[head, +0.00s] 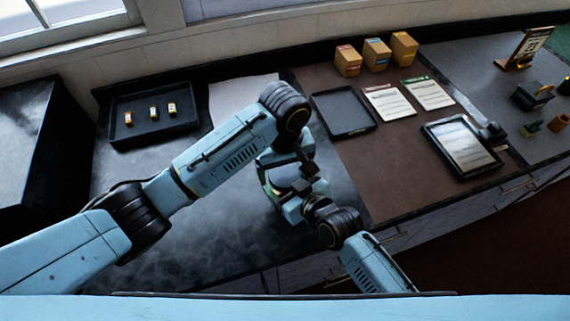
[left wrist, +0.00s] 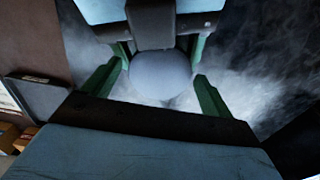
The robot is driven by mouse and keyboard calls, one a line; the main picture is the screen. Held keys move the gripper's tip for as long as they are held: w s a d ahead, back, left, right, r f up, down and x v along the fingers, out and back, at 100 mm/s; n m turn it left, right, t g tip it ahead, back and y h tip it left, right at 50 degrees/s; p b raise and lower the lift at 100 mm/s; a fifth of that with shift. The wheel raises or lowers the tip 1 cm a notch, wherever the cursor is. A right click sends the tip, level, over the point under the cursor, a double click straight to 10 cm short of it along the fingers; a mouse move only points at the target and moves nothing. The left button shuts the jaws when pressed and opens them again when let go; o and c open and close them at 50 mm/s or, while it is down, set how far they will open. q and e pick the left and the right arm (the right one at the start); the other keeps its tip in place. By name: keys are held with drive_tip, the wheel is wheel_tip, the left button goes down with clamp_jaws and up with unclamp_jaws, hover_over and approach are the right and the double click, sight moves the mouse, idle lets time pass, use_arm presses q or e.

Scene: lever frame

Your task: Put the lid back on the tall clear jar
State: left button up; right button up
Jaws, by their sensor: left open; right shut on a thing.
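In the left wrist view a pale grey round top (left wrist: 160,75) lies between my left gripper's green fingers. It looks like the lid or the top of the tall clear jar; I cannot tell which. My left gripper (left wrist: 157,88) is open around it, with room on both sides, and is mostly hidden by its arm in the head view. My right gripper (head: 296,204) comes in from the lower right, close beside my left one. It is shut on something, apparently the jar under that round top. The jar's walls are hidden by both grippers.
A black tray (head: 153,131) with several small labelled pieces stands at the back left. An empty dark tray (head: 343,111), paper sheets (head: 388,102) and a framed panel (head: 461,147) lie on the brown mat at right. Small yellow boxes (head: 376,53) stand behind. The dark countertop at front left is clear.

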use_arm(q)
drive_tip(key=c, duration=1)
drive_tip(key=m, duration=0.3)
drive_tip(key=o, duration=1.1)
drive_tip(key=shift+r, duration=2.3)
drive_tip(key=shift+c, duration=0.5)
